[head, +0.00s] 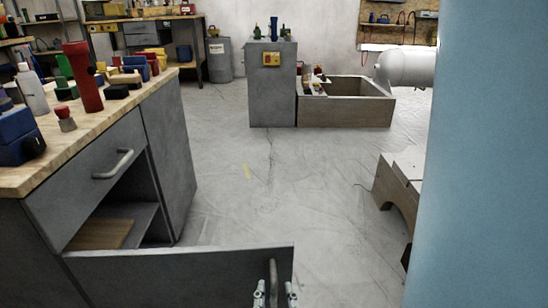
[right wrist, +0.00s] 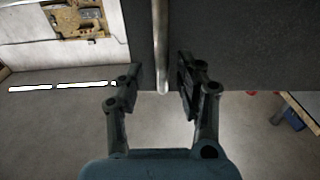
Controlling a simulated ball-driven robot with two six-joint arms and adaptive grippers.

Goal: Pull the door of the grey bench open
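The grey bench (head: 160,150) stands at the left with a wooden top. Its door (head: 185,280) stands swung out from the open compartment (head: 125,220), where a shelf and a brown board show. The door's upright handle (head: 273,272) is near its free edge at the bottom of the head view. My right gripper (head: 275,294) is at this handle. In the right wrist view the handle (right wrist: 160,45) runs down between the two parted fingers of my right gripper (right wrist: 159,85), with gaps visible on both sides. The drawer above is shut. My left gripper is not in view.
Bottles, blue boxes and a red torch (head: 83,78) crowd the bench top. A grey cabinet (head: 272,95) and a wooden crate (head: 345,105) stand at the back. A pale wooden piece (head: 398,190) is at the right. The middle floor is clear.

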